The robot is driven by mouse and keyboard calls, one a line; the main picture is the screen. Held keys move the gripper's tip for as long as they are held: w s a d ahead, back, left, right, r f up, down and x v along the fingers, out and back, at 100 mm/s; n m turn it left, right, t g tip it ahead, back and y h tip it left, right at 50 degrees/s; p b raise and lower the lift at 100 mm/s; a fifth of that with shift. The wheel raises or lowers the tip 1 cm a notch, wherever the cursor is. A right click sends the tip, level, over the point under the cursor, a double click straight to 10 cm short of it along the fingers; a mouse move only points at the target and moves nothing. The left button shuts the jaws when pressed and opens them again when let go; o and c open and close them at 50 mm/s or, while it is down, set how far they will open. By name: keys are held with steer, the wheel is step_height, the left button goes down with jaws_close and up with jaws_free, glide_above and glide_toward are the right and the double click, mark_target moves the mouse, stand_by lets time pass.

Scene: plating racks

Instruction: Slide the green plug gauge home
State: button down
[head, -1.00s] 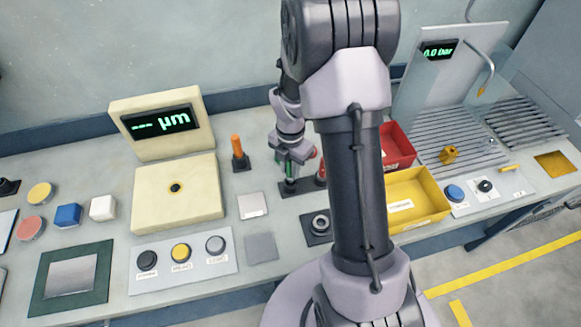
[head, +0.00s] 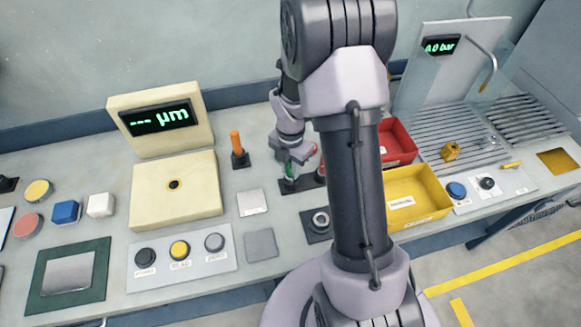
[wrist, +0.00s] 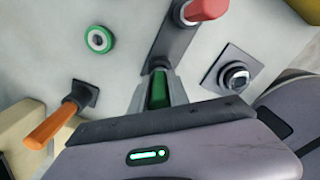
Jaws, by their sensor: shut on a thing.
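The green plug gauge (wrist: 158,90) is upright between my gripper's fingers, over one end of a black rack plate; in the head view it (head: 289,170) is partly covered by the gripper. My gripper (head: 291,165) is shut on its green handle, low over the bench. The gauge's lower end is near the rack plate (wrist: 173,45), but I cannot tell how deep it sits. A green-rimmed ring (wrist: 98,40) lies on the bench beyond the rack; the arm hides it in the head view.
A red-handled gauge (wrist: 205,10) stands at the rack's other end, close to my gripper. An orange-handled gauge (head: 237,145) stands left in its own base. A metal ring on a black plate (head: 320,222) lies in front. Yellow (head: 418,215) and red bins (head: 398,155) stand right.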

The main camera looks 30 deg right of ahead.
steer(key=shift+f+b, duration=0.5)
steer(key=shift+f, duration=0.25)
steer(key=c, duration=1.2)
jaws_free()
steer(key=shift+o, duration=0.2)
step_height(320, 180, up, 17)
steer(key=p, duration=0.5)
steer(key=shift+r, duration=0.2)
